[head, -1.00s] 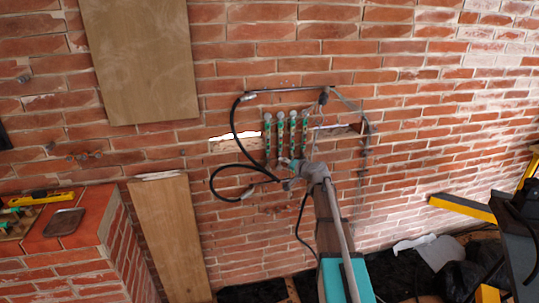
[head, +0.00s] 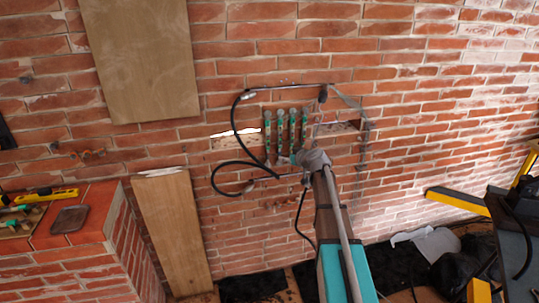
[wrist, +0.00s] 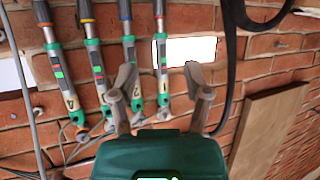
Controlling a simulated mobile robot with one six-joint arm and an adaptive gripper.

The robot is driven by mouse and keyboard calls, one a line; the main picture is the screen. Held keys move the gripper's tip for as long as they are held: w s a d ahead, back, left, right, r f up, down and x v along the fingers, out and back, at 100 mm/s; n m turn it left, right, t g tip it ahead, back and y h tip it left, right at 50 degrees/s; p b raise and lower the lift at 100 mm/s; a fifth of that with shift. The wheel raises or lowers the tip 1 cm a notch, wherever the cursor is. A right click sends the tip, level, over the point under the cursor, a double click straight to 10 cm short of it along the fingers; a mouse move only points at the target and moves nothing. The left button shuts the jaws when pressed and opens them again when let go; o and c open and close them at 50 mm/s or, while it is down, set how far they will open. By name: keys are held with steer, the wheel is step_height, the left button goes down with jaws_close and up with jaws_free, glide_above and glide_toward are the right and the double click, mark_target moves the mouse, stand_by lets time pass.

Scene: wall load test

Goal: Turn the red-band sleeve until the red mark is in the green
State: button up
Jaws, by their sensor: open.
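Several slim grey-and-green tools hang side by side on the brick wall. In the wrist view, the one with the red band (wrist: 160,8) is the rightmost, a grey and green tool marked 1 (wrist: 163,88). Its neighbours carry blue and orange bands. My gripper (wrist: 161,73) is open, its two fingers on either side of the red-band tool in the picture. I cannot tell the depth gap, and no grip shows. A small coloured window sits on the tool's body; its mark is too small to read. In the head view, my gripper (head: 288,160) is at the tools' lower ends.
A black hose (head: 233,130) loops left of the tools and shows beside my right finger in the wrist view. A bright wall opening (wrist: 186,52) lies behind that finger. A wooden board (head: 172,225) leans at the left. A brick ledge (head: 98,215) juts out there.

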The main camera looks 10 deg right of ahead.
mark_target(268, 156)
steer(key=b+x, duration=0.5)
steer(key=x, duration=0.8)
steer(key=shift+w+a+f, duration=0.1)
steer(key=shift+w+a, duration=0.05)
steer(key=shift+w, duration=0.25)
jaws_close()
